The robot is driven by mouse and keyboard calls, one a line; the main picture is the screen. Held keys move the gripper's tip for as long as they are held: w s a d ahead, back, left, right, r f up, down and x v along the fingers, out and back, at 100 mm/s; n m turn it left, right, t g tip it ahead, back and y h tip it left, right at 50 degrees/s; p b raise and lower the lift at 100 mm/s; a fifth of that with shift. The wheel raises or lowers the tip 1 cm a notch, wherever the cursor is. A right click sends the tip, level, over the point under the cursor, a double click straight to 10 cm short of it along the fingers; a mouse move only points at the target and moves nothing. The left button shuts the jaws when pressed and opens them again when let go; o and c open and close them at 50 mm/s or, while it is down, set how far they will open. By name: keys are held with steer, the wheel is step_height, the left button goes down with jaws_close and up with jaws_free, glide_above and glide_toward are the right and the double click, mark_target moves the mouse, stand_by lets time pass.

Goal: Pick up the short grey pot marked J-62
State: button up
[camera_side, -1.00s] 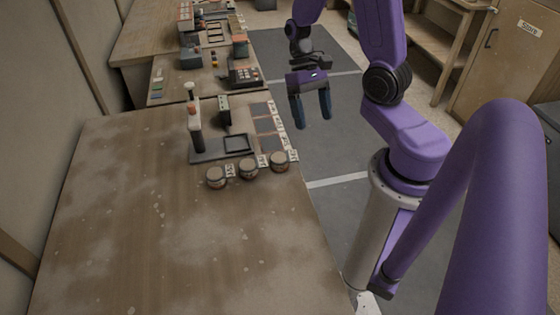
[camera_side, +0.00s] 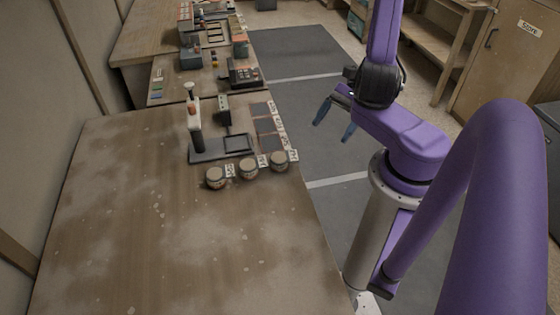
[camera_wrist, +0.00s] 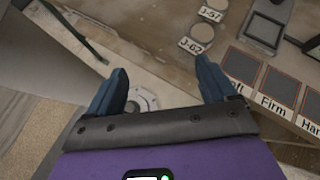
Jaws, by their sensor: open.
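The pot marked J-62 (camera_wrist: 202,33) shows from above in the wrist view as a small grey disc, its J-62 label beside it. By the layout it matches the rightmost of the three short grey-topped pots in the side view (camera_side: 279,161), nearest the table's right edge, though labels there are too small to read. A pot marked J-57 (camera_wrist: 217,5) stands next to it, partly cut off at the top. My gripper (camera_side: 335,120) is open and empty, beyond the table's right edge and apart from the pots. Its two blue fingers also show in the wrist view (camera_wrist: 161,65).
Behind the pots stand a dark tray (camera_side: 207,155) with an upright device (camera_side: 195,130), and a row of panels (camera_side: 265,126); the wrist view reads "Firm" (camera_wrist: 279,88). The near tabletop (camera_side: 170,240) is clear. More equipment sits on the far benches.

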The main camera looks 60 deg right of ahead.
mark_target(286, 156)
steer(key=w+a+f+m+t, duration=0.2)
steer(key=w+a+f+m, duration=0.1)
steer(key=w+a+f+m+t+h, duration=0.1)
steer(key=w+a+f+m+t, duration=0.2)
steer(key=w+a, duration=0.1)
steer(key=w+a+f+m+t+h, duration=0.1)
steer(key=w+a+f+m+t, duration=0.2)
steer(key=shift+w+a+f, duration=0.15)
steer(key=shift+a+f, duration=0.05)
steer(key=shift+a, duration=0.1)
stand_by(1.2)
steer(key=shift+t, duration=0.3)
steer(key=c, duration=1.1)
steer(key=shift+r, duration=0.2)
